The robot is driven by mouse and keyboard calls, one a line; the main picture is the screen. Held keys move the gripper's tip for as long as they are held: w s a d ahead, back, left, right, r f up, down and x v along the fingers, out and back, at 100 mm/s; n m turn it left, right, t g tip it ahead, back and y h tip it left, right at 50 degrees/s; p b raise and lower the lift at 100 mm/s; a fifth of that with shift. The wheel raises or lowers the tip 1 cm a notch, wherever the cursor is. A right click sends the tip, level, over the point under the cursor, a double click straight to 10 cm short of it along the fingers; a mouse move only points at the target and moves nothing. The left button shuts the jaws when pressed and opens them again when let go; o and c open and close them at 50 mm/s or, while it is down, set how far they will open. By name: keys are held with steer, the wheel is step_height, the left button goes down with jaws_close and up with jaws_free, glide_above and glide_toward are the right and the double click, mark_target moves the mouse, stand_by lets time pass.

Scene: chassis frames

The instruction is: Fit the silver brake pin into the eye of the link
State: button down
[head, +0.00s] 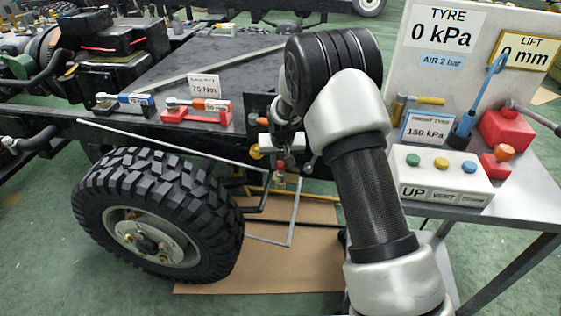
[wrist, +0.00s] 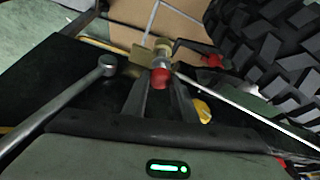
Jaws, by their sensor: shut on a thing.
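My gripper (wrist: 160,88) points away from the wrist camera, its two dark fingers closed on the silver brake pin (wrist: 160,63). The pin has a red end towards the camera and a brass-coloured part beyond. In the head view my gripper (head: 279,160) is beside the chassis, right of the wheel, partly hidden by my arm; the pin's red part (head: 280,167) shows below it. A grey bar with a round end (wrist: 107,66), possibly the link's eye, lies left of the pin in the wrist view, apart from it. Whether its end has an open hole is unclear.
The big tyre (head: 150,210) stands left of my gripper. A thin silver rod (wrist: 245,108) runs towards it, close to the pin. Torque wrenches (head: 195,113) lie on the chassis. A side table (head: 520,190) with a control box (head: 440,180) stands right. Cardboard (head: 240,277) covers the floor below.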

steer(key=shift+f+b, duration=0.4)
steer(key=shift+f, duration=1.2)
steer(key=c, duration=1.4)
jaws_free()
steer(key=shift+o, duration=0.2)
steer(key=p+v, duration=0.4)
steer(key=v, duration=1.3)
steer(key=shift+r, duration=0.25)
